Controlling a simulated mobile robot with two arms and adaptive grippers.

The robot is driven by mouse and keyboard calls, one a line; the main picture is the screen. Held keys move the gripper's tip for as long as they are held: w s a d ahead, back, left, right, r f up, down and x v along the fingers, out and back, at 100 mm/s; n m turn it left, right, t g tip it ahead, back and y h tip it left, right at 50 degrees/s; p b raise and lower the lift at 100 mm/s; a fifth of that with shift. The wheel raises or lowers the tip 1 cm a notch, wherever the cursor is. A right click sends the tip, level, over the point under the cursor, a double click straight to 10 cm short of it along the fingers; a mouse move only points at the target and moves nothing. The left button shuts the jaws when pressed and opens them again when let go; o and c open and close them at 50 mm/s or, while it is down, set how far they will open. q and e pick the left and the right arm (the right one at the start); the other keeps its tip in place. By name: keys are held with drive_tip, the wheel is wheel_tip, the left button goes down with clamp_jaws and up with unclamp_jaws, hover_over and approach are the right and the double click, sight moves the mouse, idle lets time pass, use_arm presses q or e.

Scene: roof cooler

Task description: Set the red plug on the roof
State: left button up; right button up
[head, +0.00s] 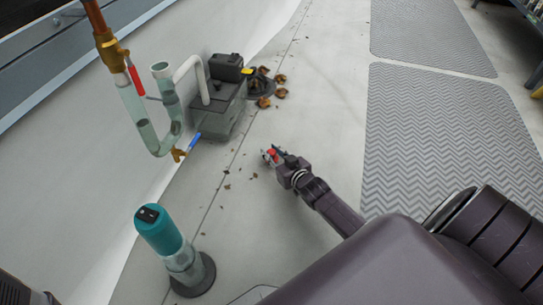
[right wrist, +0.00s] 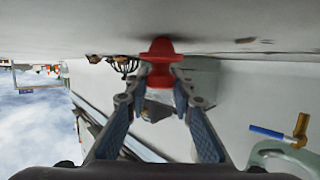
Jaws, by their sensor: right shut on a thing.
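The red plug (head: 270,155) is small and sits between the fingertips of my right gripper (head: 274,156), low over the pale roof (head: 318,120). In the right wrist view the red plug (right wrist: 160,62) shows a wide rim and a narrower body. The two fingers of my right gripper (right wrist: 160,82) are shut on it from both sides. The plug's wide end is close to the roof surface, which fills the top of that view. I cannot tell whether it touches. My left gripper does not show.
A grey cooler box (head: 222,108) with pipes stands left, its blue-handled valve (head: 193,142) in front. Brown leaves (head: 280,78) lie beside a dark round drain (head: 262,88). A teal-topped cylinder (head: 160,232) stands front left. Grey mats (head: 440,140) lie right. Dark scraps lie left of the gripper.

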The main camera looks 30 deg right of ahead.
drive_tip(key=shift+r, duration=0.15)
drive_tip(key=o, duration=0.5)
drive_tip(key=shift+f, duration=0.2)
drive_tip(key=o, duration=0.5)
drive_tip(key=shift+r, duration=0.1)
